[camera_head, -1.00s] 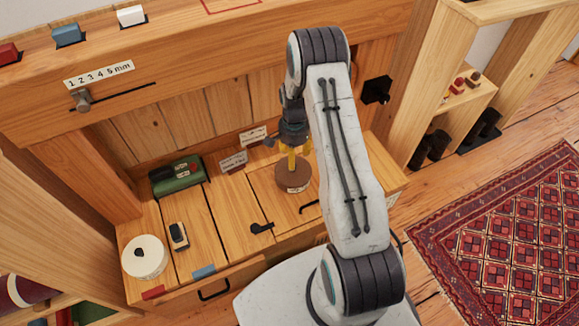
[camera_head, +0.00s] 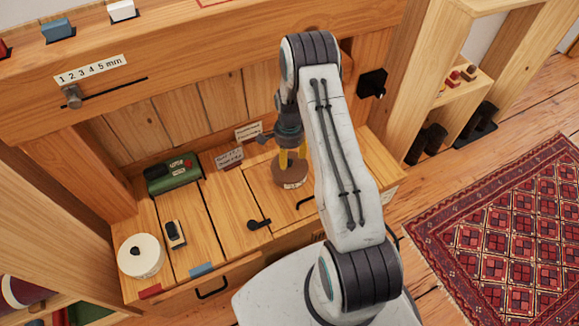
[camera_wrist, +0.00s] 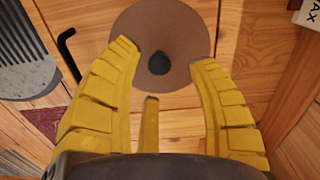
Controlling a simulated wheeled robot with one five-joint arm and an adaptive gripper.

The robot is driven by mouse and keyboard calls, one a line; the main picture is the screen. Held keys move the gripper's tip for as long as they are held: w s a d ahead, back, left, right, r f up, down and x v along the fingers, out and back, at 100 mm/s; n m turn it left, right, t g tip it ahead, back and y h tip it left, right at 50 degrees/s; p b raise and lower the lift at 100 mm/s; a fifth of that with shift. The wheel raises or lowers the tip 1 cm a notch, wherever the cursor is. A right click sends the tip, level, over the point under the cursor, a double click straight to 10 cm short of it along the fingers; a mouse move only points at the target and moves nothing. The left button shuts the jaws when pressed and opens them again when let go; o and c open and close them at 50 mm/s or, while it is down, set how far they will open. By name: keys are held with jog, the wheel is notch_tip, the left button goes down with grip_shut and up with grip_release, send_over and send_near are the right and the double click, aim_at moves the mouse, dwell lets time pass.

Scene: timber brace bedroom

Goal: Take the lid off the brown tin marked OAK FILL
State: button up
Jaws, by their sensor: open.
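The brown tin (camera_head: 291,174) stands on the wooden bench top, below my gripper. In the wrist view its round brown lid (camera_wrist: 185,30) shows from above, with a dark knob (camera_wrist: 159,62) at the middle. My gripper (camera_head: 291,156) is above the tin with its yellow fingers pointing down. In the wrist view the gripper (camera_wrist: 165,55) is open, with one fingertip on either side of the knob and apart from it. The lid sits on the tin. I cannot read the tin's marking in these views.
A green box (camera_head: 173,174), a round white container (camera_head: 141,255) and a small dark-topped block (camera_head: 175,234) stand to the left on the bench. A black handle (camera_head: 259,224) lies in front.

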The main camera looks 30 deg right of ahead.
aim_at(289, 161)
notch_tip(289, 161, down, 4)
jog(key=shift+r+b, duration=0.15)
jog(key=shift+b, duration=0.25)
grip_shut()
dwell(0.3)
